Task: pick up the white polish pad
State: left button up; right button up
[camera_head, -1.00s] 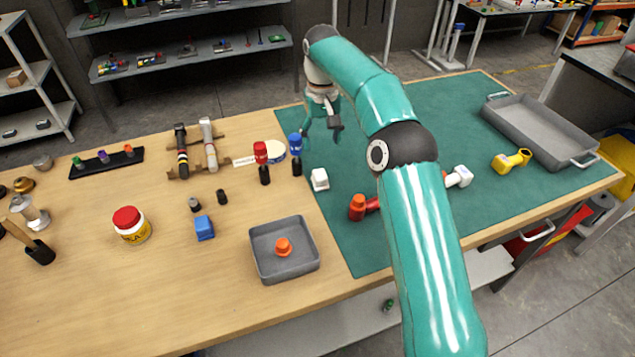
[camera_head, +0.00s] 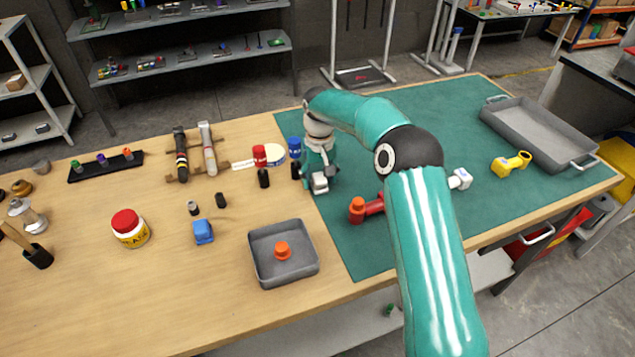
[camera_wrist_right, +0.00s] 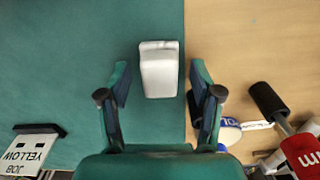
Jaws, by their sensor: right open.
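The white polish pad (camera_head: 320,184) is a small white block on the left edge of the green mat, partly covered by my right gripper in the head view. My right gripper (camera_head: 321,175) points down over it. In the right wrist view, the pad (camera_wrist_right: 159,74) lies between the two spread fingers of my open right gripper (camera_wrist_right: 159,82), with a gap on each side. The fingers do not touch it. My left gripper is not in view.
A red tool (camera_head: 365,207) lies to the right. A grey tray (camera_head: 262,281) holds an orange piece. The green mat (camera_head: 440,120) is mostly clear at the back.

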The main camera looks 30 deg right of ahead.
grip_shut()
dwell(0.3)
jog(key=shift+r, duration=0.2)
jog(key=shift+r, duration=0.65)
notch_tip(320, 180, up, 10)
notch_tip(320, 180, up, 8)
jog(key=p, duration=0.4)
send_over(319, 176)
jog(key=shift+s+r, duration=0.15)
jog(key=shift+r, duration=0.05)
